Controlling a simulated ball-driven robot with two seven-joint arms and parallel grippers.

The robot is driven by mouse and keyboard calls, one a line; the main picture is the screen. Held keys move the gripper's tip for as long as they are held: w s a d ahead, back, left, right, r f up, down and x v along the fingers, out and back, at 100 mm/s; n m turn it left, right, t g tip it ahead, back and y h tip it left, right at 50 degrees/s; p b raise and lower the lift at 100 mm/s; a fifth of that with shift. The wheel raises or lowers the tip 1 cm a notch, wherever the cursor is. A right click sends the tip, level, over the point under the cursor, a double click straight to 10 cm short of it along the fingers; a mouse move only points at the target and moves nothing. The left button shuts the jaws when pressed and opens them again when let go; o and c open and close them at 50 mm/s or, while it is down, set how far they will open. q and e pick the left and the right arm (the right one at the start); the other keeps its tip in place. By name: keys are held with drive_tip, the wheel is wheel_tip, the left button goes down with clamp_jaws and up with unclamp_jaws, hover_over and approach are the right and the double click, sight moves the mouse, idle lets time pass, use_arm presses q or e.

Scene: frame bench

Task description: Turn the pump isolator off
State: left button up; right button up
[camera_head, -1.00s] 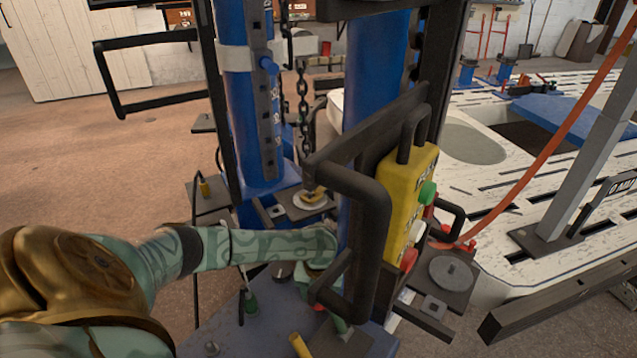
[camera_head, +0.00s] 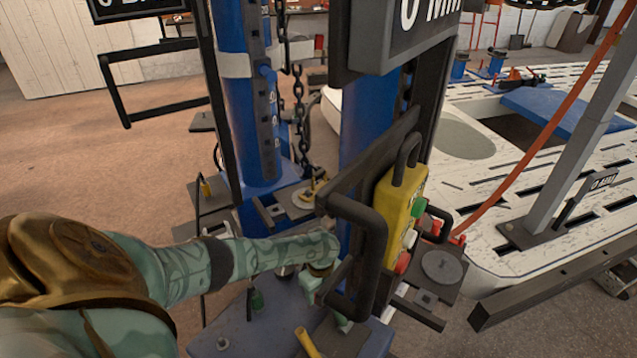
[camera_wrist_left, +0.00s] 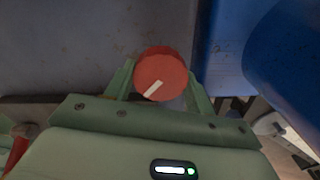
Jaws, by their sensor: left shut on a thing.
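In the left wrist view a round red knob (camera_wrist_left: 161,73) sits between the two green fingers of my left gripper (camera_wrist_left: 160,88). I take the knob for the pump isolator. A white mark on its face slants towards the lower left. The fingers touch it on both sides, shut on it. In the head view my left gripper (camera_head: 318,282) is low beside the blue column, partly behind a black bent handle. The red knob cannot be made out there. My right gripper is in neither view.
A black tubular handle (camera_head: 370,240) and a yellow control box (camera_head: 400,210) with green and red buttons stand just right of the gripper. Blue columns (camera_head: 245,120) and a hanging chain (camera_head: 300,110) rise behind. A white slotted frame bench (camera_head: 540,150) fills the right.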

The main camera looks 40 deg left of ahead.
use_arm(q)
drive_tip(key=n+p, duration=0.1)
drive_tip(key=n, duration=0.4)
drive_tip(key=shift+w+d+p, duration=0.1)
drive_tip(key=shift+d+p, duration=0.05)
drive_tip(key=shift+p, duration=0.25)
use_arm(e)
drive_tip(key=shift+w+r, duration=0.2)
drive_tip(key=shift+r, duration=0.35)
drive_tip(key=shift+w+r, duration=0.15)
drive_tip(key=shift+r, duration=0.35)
use_arm(q)
drive_tip(key=shift+n, duration=0.3)
drive_tip(key=o, duration=1)
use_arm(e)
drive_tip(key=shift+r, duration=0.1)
use_arm(q)
wheel_tip(320, 180, up, 16)
drive_tip(key=p, duration=0.9)
drive_tip(key=shift+r+p, duration=0.15)
drive_tip(key=shift+p, duration=0.25)
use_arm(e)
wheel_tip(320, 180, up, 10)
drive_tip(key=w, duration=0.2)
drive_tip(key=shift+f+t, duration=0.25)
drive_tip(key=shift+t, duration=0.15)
